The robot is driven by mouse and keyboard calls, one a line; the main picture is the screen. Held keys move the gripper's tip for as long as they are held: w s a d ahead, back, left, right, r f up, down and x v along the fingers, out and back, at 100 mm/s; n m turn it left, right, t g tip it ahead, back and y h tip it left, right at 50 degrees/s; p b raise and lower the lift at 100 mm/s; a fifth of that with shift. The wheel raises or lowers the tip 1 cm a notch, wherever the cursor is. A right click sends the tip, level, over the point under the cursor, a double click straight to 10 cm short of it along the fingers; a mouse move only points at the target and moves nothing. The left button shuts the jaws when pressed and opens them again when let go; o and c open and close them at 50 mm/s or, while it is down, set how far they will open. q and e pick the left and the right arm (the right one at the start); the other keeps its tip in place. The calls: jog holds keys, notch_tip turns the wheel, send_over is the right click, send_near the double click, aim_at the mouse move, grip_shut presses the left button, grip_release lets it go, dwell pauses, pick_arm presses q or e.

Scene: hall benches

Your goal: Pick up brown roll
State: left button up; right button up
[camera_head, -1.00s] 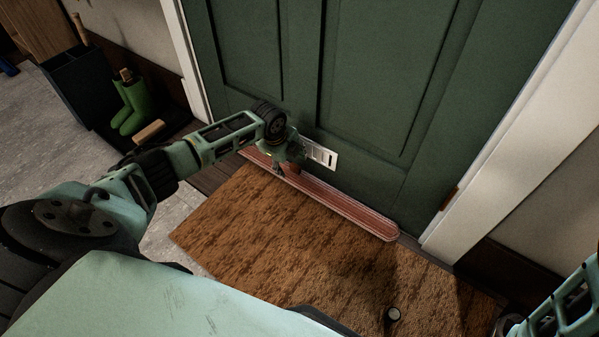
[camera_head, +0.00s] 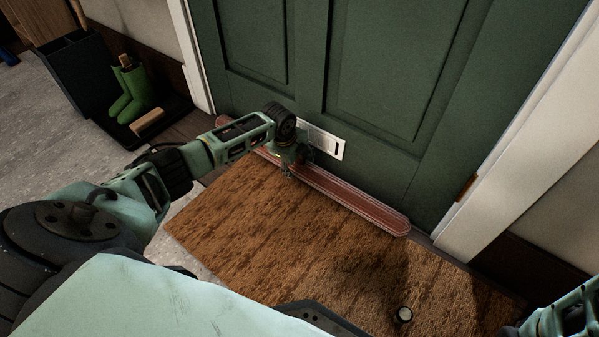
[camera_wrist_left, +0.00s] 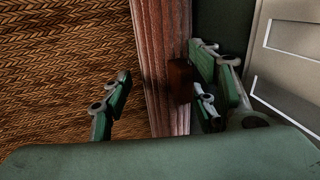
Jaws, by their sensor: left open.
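The brown roll (camera_head: 355,202) is a long, reddish-brown, striped strip lying along the foot of the green door. My left gripper (camera_head: 292,162) is above the roll's left half, and its arm hides part of the roll. In the left wrist view the roll (camera_wrist_left: 160,40) runs up the picture between the open fingers of my left gripper (camera_wrist_left: 160,88), one finger on each side. I cannot tell whether the fingers touch it. A dark brown piece (camera_wrist_left: 180,80) shows beside the roll, near the right finger. My right gripper is out of view; only part of that arm shows at bottom right.
The green door (camera_head: 400,60) with a metal letter plate (camera_head: 327,144) stands behind the roll. A brown doormat (camera_head: 260,225) lies in front, with a small round item (camera_head: 403,314) on it. Green boots (camera_head: 128,92) and a wooden-backed brush (camera_head: 148,122) are at left.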

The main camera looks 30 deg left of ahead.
pick_arm(q)
jog(key=shift+r, duration=0.1)
jog(key=shift+s, duration=0.1)
grip_shut()
dwell(0.3)
